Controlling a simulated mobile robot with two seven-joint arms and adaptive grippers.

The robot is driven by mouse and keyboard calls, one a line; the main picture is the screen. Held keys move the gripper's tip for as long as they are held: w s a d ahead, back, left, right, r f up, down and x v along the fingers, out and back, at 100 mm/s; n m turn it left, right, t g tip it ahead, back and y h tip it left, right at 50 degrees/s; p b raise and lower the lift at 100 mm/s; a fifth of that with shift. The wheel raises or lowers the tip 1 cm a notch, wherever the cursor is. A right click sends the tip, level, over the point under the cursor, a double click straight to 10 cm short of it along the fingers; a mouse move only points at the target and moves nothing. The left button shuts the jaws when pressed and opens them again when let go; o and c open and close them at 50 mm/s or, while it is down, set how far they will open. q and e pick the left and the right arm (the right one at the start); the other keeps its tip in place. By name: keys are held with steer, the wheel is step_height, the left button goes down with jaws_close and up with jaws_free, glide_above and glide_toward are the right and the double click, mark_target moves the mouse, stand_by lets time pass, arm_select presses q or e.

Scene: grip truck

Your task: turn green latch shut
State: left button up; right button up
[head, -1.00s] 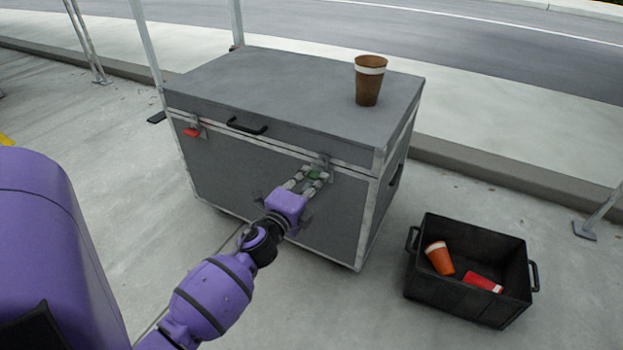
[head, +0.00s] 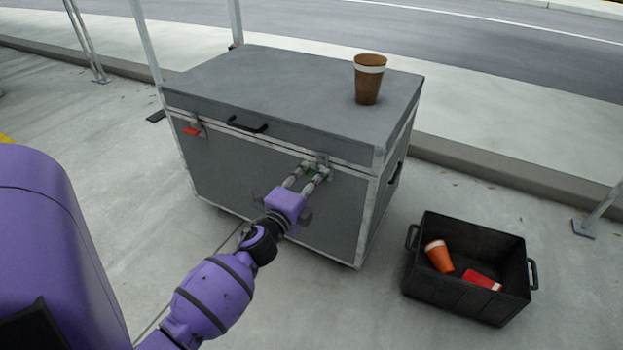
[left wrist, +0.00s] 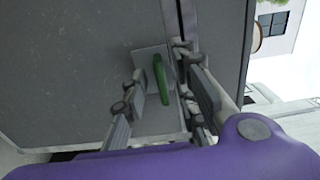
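The green latch (head: 311,171) is on the front of a grey case (head: 240,172), just under the lid seam near the right corner. In the left wrist view the green latch (left wrist: 161,79) shows as a narrow bar over a metal plate (left wrist: 150,58). My left gripper (head: 309,174) is at the latch, its fingers apart. In the left wrist view one finger is on each side of the green bar, with a visible gap at least on the left. Contact on the right side is hard to tell. My right gripper is not in view.
A red latch (head: 192,131) and a black handle (head: 247,125) are on the same case front. A brown cup (head: 368,80) stands on the lid. A black crate (head: 455,297) on the ground at right holds an orange cup (head: 439,256) and a red item (head: 483,280).

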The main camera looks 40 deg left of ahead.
arm_select(q)
steer(key=v, duration=1.2)
steer(key=shift+r, duration=0.1)
